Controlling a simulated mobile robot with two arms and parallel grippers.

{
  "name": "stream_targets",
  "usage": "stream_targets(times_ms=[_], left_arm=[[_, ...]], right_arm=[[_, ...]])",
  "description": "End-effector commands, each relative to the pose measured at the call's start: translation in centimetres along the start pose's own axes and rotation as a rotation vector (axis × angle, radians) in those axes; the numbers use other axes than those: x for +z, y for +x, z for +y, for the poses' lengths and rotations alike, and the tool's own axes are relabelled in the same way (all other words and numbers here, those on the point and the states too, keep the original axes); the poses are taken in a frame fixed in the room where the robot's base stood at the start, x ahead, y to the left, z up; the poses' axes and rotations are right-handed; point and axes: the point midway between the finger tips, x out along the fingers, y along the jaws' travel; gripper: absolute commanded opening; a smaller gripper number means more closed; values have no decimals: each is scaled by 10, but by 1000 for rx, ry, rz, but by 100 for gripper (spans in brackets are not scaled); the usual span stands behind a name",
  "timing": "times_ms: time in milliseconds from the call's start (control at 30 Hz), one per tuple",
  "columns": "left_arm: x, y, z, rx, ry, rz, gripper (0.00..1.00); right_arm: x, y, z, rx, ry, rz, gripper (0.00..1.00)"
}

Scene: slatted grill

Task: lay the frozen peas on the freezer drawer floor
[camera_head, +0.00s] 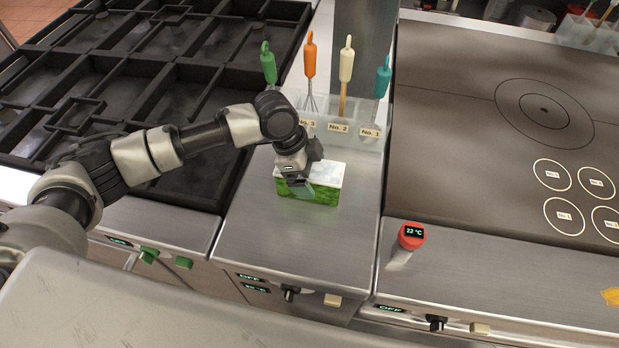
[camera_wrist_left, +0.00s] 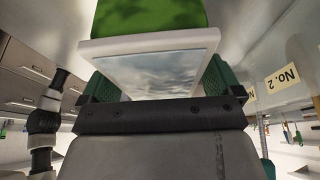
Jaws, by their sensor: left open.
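The frozen peas appear to be the green box with a white and grey top (camera_head: 322,194), standing on the steel counter. My left gripper (camera_head: 297,187) is at the left part of the box, pointing down, with its jaws open. In the left wrist view the box's pale face (camera_wrist_left: 155,72) lies between the two green finger pads of the gripper (camera_wrist_left: 158,82); I cannot tell whether they touch it. The gripper hides part of the box in the head view. No freezer drawer interior can be made out. My right gripper is not in view.
Behind the box stands a clear utensil holder (camera_head: 340,130) with several coloured-handled tools. A red-topped thermometer (camera_head: 411,236) stands on the counter at right. A black slatted grill (camera_head: 150,90) is at left, a flat cooktop (camera_head: 470,120) at right. Counter in front of the box is clear.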

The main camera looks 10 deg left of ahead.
Motion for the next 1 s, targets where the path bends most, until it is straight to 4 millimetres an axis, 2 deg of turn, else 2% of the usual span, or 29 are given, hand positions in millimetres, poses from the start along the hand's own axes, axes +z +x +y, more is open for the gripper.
stream_targets(times_ms=[700, 767, 1000], left_arm=[[2, 4, 0, 0, 0, 1, 94], [2, 4, 0, 0, 0, 1, 86], [2, 4, 0, 0, 0, 1, 49]], right_arm=[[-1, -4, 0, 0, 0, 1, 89], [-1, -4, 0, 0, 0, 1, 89], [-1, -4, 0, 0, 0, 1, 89]])
